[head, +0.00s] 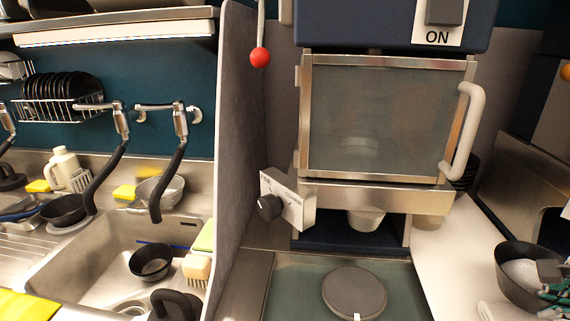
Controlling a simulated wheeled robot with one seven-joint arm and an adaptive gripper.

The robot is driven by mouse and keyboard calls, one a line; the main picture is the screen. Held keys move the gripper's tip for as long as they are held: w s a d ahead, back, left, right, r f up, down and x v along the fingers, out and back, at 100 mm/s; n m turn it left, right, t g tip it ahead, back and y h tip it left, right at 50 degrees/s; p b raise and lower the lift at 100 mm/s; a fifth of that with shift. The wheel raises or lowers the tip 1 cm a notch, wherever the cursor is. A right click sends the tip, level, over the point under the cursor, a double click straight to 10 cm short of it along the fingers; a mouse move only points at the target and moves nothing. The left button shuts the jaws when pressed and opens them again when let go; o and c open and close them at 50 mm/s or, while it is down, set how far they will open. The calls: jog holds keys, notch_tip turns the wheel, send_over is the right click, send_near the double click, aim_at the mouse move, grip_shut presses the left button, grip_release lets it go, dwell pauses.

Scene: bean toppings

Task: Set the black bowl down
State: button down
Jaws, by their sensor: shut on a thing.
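A black bowl (506,284) with something pale grey-white inside is at the lower right edge of the head view. My gripper (551,278) is at its right side, shut on the rim there. The gripper is partly cut off by the picture edge, and the fingertips are hard to make out. The bowl looks about upright, over or near the pale counter (440,262) on the right. I cannot tell whether its base touches a surface.
A machine with a glass door (380,115) and white handle (468,130) stands in the middle. A round dark lid (354,292) lies before it. A grey partition (234,150) divides off the sink (105,262), which holds another black bowl (151,262). Stacked dark bowls (463,172) stand behind the handle.

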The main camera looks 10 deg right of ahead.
aim_at(503, 255)
jog(key=shift+w+r+p, duration=0.15)
jog(key=shift+w+p, duration=0.35)
jog(key=shift+p, duration=0.5)
jog(key=w, duration=0.3)
jog(key=w+d, duration=0.1)
jog(key=w, duration=0.3)
jog(key=w+f, duration=0.1)
jog(key=w, duration=0.2)
jog(key=shift+w+d+f, duration=0.1)
jog(key=shift+w+d, duration=0.05)
jog(key=shift+d, duration=0.2)
jog(key=x, duration=0.1)
jog(key=b+x, duration=0.1)
jog(key=x, duration=0.1)
jog(key=shift+a+f, duration=0.15)
jog(key=shift+a, duration=0.05)
jog(key=shift+f, duration=0.35)
jog(key=shift+f, duration=0.1)
jog(key=c, duration=1.8)
grip_release()
jog(key=shift+s, duration=0.25)
